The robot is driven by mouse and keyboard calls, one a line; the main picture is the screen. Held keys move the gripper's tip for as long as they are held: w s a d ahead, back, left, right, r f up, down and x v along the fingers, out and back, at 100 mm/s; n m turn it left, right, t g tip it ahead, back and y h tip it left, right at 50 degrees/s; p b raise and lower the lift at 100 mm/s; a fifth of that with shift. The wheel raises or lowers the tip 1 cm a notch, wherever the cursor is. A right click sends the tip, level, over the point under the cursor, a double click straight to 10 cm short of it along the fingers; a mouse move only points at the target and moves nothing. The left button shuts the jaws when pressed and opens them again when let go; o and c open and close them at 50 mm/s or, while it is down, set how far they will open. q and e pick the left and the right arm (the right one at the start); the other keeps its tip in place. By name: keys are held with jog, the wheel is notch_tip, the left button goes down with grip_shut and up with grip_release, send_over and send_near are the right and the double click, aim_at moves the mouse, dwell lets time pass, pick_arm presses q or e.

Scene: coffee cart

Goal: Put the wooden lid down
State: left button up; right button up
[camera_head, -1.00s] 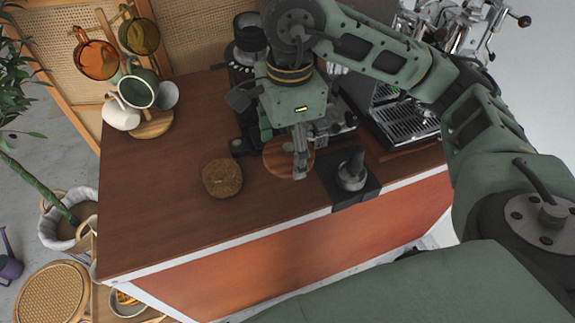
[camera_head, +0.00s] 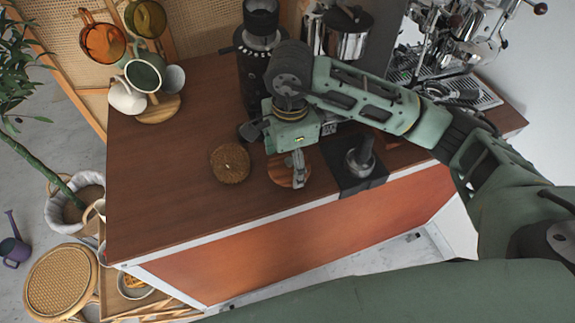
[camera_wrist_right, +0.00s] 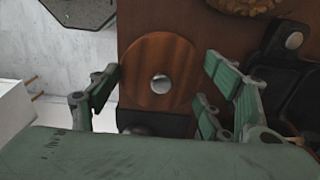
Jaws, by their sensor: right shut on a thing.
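The wooden lid (camera_head: 281,172) is a flat round brown disc at the front part of the counter. In the right wrist view the wooden lid (camera_wrist_right: 176,64) shows a shiny metal knob in its middle. My right gripper (camera_head: 298,168) points down over it and partly covers it. In the right wrist view my right gripper (camera_wrist_right: 163,78) is shut on the lid, with a finger at each side of its rim. I cannot tell whether the lid touches the counter. My left gripper is not in view.
A round brown container (camera_head: 230,163) stands left of the lid. A black mat (camera_head: 349,182) with a tamper (camera_head: 359,157) lies right of it. A black grinder (camera_head: 258,75) stands behind.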

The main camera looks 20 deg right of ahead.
aim_at(288, 171)
jog(key=shift+w+a+f, duration=0.2)
jog(key=shift+a, duration=0.05)
jog(key=shift+f, duration=0.35)
notch_tip(288, 171, down, 2)
jog(key=shift+f+p, duration=0.25)
jog(key=shift+p, duration=0.5)
jog(key=shift+f, duration=0.3)
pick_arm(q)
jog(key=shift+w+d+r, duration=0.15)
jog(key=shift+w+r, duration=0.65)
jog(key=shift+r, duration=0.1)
pick_arm(e)
jog(key=shift+f, duration=0.15)
jog(key=shift+f+b, duration=0.25)
jog(key=shift+b, duration=0.05)
jog(key=o, duration=1.1)
jog(key=shift+r, duration=0.1)
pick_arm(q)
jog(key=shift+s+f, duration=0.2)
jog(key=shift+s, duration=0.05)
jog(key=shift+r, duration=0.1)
pick_arm(e)
jog(key=shift+r, duration=0.1)
